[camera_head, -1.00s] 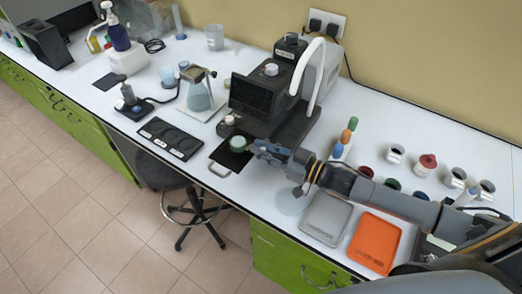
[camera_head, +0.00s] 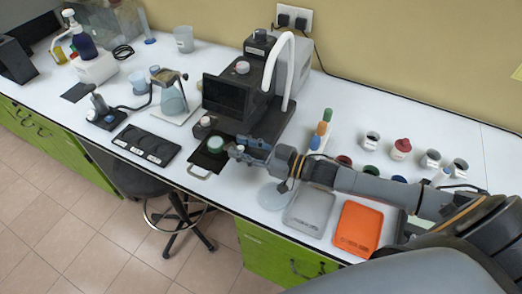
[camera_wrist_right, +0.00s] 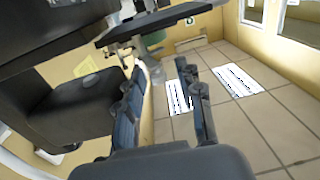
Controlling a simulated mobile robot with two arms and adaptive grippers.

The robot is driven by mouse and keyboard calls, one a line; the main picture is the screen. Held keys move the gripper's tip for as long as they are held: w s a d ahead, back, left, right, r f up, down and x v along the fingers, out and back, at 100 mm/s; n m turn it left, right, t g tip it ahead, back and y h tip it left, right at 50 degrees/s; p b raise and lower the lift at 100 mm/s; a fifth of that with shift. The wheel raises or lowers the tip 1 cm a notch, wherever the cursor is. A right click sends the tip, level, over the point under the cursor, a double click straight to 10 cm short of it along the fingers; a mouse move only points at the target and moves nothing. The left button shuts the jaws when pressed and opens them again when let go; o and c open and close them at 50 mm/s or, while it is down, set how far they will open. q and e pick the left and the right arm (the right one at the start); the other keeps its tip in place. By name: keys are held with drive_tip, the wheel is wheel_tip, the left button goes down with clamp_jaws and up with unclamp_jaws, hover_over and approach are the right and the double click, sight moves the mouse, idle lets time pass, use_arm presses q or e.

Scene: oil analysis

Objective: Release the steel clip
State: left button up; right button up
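I cannot pick out the steel clip for certain in either view. My right gripper (camera_head: 246,152) is at the front of the black analyser (camera_head: 232,100), just right of a round green-topped dish (camera_head: 215,143). The dish is on a dark plate with a metal loop handle (camera_head: 198,173). In the right wrist view my right gripper (camera_wrist_right: 162,70) has its two fingers apart, with a clear gap and nothing visibly gripped. A small pale, metallic-looking part shows by the left finger's tip; I cannot tell if they touch. My left gripper is not in view.
A grey tray (camera_head: 309,211) and an orange tray (camera_head: 358,228) lie below my right arm. Several small cups and a red-topped jar (camera_head: 401,148) stand beyond it. A flask (camera_head: 173,101) and a black holder (camera_head: 146,145) are left of the analyser. A stool (camera_head: 175,212) stands in front.

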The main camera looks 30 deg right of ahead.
drive_tip(key=v, duration=1.1)
drive_tip(key=shift+d, duration=0.25)
drive_tip(key=shift+s, duration=0.15)
